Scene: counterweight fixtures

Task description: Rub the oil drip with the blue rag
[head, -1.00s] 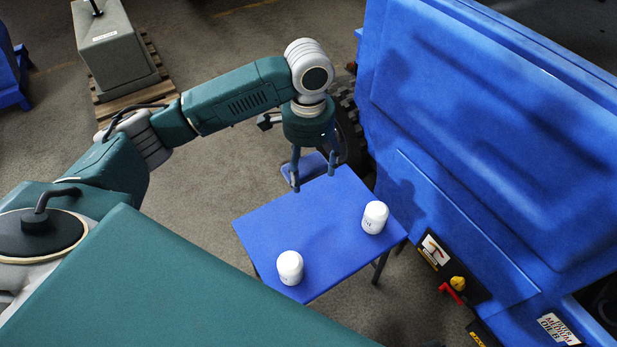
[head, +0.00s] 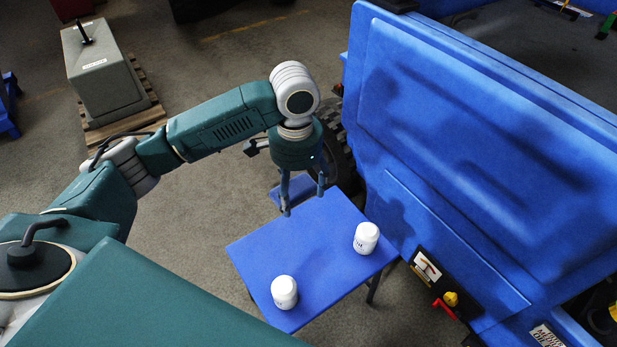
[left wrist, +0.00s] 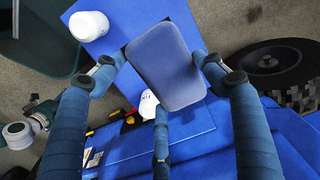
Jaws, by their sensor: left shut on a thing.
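The blue rag appears as a flat, rounded blue-grey pad (left wrist: 167,65) between my left gripper's fingers in the left wrist view. In the head view the rag (head: 289,189) shows partly behind the fingers, by the back left edge of the blue table (head: 318,268). My left gripper (head: 303,203) points down and is shut on the rag, with its fingers apart at the rag's sides. The rag is held above floor level; its exact height is unclear. I cannot make out the oil drip in either view. My right gripper is not in view.
Two white canisters (head: 284,292) (head: 366,239) stand on the table. A large blue machine body (head: 470,150) rises close on the right, with a dark tire (head: 338,150) behind my gripper. A grey counterweight block (head: 103,72) sits on a pallet at the back left.

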